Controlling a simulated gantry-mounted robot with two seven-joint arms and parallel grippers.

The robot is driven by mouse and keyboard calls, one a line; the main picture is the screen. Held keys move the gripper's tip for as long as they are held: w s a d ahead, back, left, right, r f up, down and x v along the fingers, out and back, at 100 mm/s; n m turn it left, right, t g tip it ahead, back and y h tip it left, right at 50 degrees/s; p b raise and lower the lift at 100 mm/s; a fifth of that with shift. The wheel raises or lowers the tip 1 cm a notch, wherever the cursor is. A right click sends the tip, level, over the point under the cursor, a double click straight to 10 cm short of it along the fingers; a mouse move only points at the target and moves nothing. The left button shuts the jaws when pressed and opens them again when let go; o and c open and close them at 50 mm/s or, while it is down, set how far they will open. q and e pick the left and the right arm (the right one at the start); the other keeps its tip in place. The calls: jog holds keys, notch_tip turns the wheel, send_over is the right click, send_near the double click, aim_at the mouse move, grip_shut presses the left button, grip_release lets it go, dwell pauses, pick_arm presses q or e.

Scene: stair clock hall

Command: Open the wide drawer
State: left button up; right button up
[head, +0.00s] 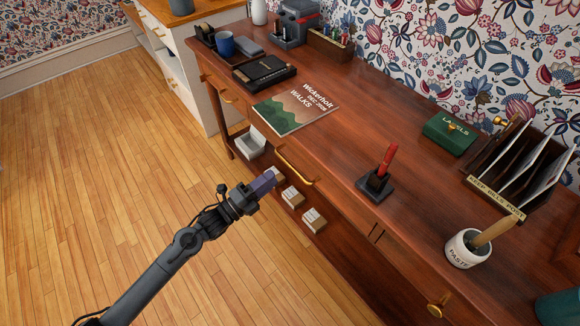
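The wooden desk (345,140) has a long drawer front (340,203) along its near edge, and it looks closed. A brass bar handle (297,166) is on that front near the middle of the desk. A second brass handle (222,89) is further left along the same edge; I cannot tell whether both are on one drawer. My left gripper (264,183) is below and left of the middle handle, apart from it, with bluish-purple fingers pointing toward the desk. Whether the fingers are parted is too small to tell. My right gripper is not in view.
Small boxes (292,196) sit on a low shelf under the desk. A brass knob (437,305) is at the desk's right front. The floor at left is clear.

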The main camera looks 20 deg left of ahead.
aim_at(290, 164)
pick_arm(q)
jog(key=b+x, duration=0.2)
jog(key=x, duration=0.6)
jog(key=shift+d+f+b, duration=0.1)
jog(key=shift+f+b, duration=0.1)
jog(key=shift+b, duration=0.15)
jog(key=shift+w+d, duration=0.15)
jog(key=shift+d, duration=0.05)
jog(key=shift+c, duration=0.3)
grip_shut()
